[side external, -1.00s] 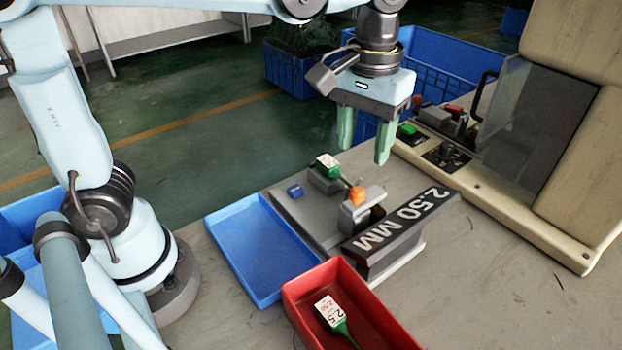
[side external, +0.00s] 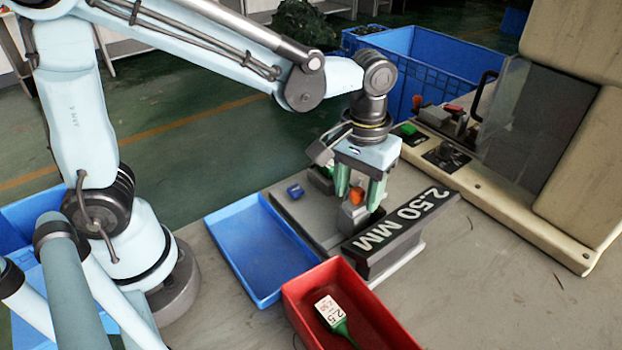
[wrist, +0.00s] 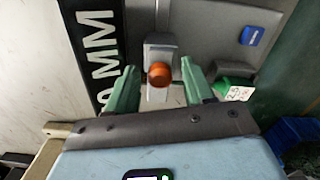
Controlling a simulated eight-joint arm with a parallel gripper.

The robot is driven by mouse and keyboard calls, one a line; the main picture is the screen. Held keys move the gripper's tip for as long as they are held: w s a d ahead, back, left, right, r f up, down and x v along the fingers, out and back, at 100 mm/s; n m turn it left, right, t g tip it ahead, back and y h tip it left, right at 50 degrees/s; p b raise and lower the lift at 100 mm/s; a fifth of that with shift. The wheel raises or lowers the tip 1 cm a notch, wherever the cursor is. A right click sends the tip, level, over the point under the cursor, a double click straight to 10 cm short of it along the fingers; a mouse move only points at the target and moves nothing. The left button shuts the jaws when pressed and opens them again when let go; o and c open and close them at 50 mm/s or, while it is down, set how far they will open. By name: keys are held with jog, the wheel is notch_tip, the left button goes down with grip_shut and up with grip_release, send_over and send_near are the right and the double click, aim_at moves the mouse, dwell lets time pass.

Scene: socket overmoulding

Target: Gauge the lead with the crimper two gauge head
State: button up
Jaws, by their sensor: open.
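My gripper (side external: 358,192) is open, low over the gauge fixture marked 2.50 MM (side external: 405,220). In the wrist view its green fingers (wrist: 159,68) stand on either side of the round orange knob (wrist: 160,74) on the grey gauge head. I cannot tell whether either finger touches it. In the side view the orange knob (side external: 357,196) shows between the fingers. A green lead with a white label (wrist: 238,93) lies on the fixture, right of the fingers in the wrist view; the gripper mostly hides it in the side view. Another green lead labelled 2.5 (side external: 331,312) lies in the red bin (side external: 380,318).
A small blue block (side external: 295,191) sits on the fixture's left part. An empty blue tray (side external: 262,250) lies left of the fixture. A beige machine with a clear guard (side external: 525,120) stands at the right. The bench front right is clear.

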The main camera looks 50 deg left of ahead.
grip_shut()
jog(key=shift+s, duration=2.4)
grip_release()
jog(key=shift+r, duration=0.1)
notch_tip(320, 180, up, 12)
